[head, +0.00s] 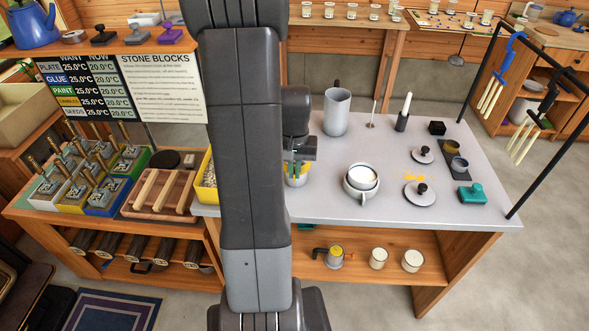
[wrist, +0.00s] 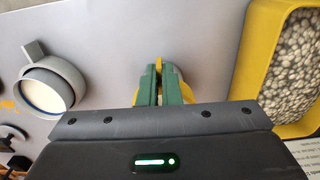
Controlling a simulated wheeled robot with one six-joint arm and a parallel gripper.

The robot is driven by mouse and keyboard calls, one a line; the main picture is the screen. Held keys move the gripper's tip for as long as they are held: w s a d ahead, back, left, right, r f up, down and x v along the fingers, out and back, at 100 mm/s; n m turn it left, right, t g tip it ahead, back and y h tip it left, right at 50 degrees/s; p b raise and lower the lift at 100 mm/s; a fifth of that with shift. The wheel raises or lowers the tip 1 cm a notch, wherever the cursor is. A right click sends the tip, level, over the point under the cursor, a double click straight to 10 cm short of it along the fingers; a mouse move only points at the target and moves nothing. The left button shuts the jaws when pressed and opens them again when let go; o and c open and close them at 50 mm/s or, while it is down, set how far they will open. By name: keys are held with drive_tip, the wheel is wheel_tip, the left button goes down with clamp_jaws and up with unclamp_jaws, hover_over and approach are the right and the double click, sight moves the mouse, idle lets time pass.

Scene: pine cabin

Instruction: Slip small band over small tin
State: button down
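My gripper (wrist: 159,68) points down over the grey table, left of its middle in the head view. In the wrist view its green fingers stand close together, with a bit of yellow between their tips and at their sides. In the head view a yellow edge and a pale round body (head: 297,180) show just below my gripper, partly hidden by my arm. I cannot tell whether this is the small tin, or whether the fingers hold the yellow part. Two small ring-like pieces, one yellowish (head: 452,147) and one greyer (head: 459,163), sit on a dark holder at the right.
A grey-white mug (head: 352,190) with pale contents stands right of my gripper; it also shows in the wrist view (wrist: 72,72). A yellow bin (wrist: 247,75) of pebbles is on the other side. A tall grey pitcher (head: 336,114) stands behind.

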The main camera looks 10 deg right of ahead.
drive_tip(key=shift+f, duration=0.15)
drive_tip(key=shift+f+b, duration=1.7)
drive_tip(key=shift+f, duration=0.35)
drive_tip(key=c, duration=1.2)
unclamp_jaws()
drive_tip(key=shift+c, duration=0.2)
drive_tip(key=shift+r, duration=0.1)
drive_tip(key=shift+r+p, duration=3.05)
drive_tip(key=shift+r, duration=0.95)
drive_tip(key=shift+f, duration=0.1)
drive_tip(key=shift+f+b, duration=2.9)
drive_tip(key=shift+f, duration=0.9)
